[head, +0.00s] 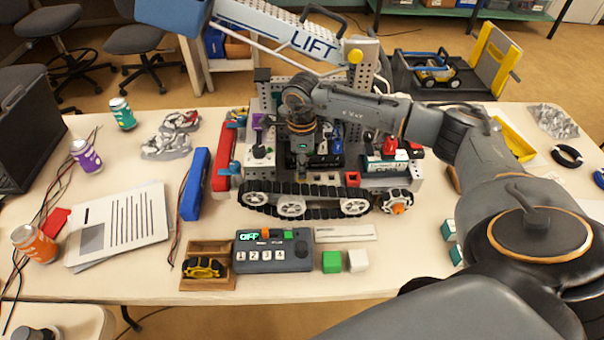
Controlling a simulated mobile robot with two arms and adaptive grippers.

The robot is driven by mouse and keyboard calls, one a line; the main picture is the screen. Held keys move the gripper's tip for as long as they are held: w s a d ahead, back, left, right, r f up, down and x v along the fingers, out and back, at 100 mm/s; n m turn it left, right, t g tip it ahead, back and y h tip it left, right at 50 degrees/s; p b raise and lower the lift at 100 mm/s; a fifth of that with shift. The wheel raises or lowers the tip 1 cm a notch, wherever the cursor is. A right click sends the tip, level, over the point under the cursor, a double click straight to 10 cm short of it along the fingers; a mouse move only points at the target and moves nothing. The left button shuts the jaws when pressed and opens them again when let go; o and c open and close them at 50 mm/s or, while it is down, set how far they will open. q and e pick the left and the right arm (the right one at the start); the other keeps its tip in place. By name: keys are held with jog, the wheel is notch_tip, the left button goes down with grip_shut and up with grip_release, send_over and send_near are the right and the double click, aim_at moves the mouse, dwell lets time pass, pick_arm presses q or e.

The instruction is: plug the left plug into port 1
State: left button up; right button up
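My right gripper (302,152) points down into the middle of the tracked robot chassis (222,183), over dark electronics. Its fingertips are small and dark against the chassis, so I cannot tell whether they are open or shut, or hold anything. My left gripper is not in view. I cannot make out the left plug or port 1 for certain; my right wrist and gripper cover part of the chassis interior. A red piece (389,145) stands on the white-and-green box (378,164) at the chassis's right side.
A grey control box (290,262) with keys numbered 1 to 4 lies in front of the chassis. Beside it are a wooden tray (190,283), a green cube (332,262) and a white cube (357,260). A blue bar (195,184) and papers (120,225) lie left. The front table strip is mostly clear.

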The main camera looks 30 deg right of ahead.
jog(key=shift+r, duration=0.2)
grip_shut()
jog(key=shift+r+p, duration=1.15)
jog(key=shift+r, duration=0.65)
